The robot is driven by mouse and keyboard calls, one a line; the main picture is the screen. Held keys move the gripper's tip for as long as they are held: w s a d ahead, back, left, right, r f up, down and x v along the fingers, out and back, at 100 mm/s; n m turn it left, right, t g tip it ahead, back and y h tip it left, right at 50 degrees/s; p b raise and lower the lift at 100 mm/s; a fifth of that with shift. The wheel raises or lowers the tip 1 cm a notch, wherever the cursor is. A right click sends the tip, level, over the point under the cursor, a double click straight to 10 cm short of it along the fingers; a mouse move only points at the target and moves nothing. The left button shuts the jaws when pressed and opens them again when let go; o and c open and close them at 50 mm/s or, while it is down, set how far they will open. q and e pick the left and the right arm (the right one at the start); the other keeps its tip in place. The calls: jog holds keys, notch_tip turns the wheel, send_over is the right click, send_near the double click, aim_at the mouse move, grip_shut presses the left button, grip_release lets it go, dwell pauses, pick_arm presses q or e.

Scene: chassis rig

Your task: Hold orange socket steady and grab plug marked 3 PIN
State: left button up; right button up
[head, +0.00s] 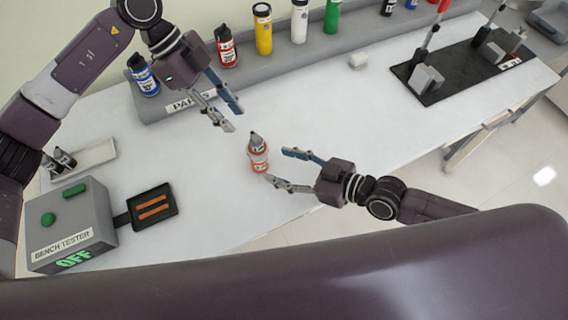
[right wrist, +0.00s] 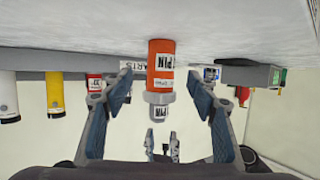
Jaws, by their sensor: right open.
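The orange socket (head: 259,160) stands upright on the white bench, with a white label and a grey top. In the right wrist view the orange socket (right wrist: 160,68) appears upside down, and "PIN" shows on its label. My right gripper (head: 277,165) is open, with its fingertips close to the socket and pointing at it. The socket appears between its fingers in the right wrist view (right wrist: 160,105); contact is not clear. My left gripper (head: 234,119) is open and empty, above and left of the socket. I cannot read a "3 PIN" mark on any plug.
A grey parts rack (head: 190,104) at the back holds blue (head: 143,75), red (head: 226,47), yellow (head: 263,30), white (head: 299,22) and green (head: 332,15) pieces. A bench tester (head: 75,225) reading OFF and a tray (head: 92,158) stand left. A black mat (head: 460,70) lies right.

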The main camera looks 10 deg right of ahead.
aim_at(266, 161)
jog(key=x, duration=0.7)
jog(key=shift+w+a+f, duration=0.15)
jog(key=shift+w+a, duration=0.05)
jog(key=shift+a, duration=0.1)
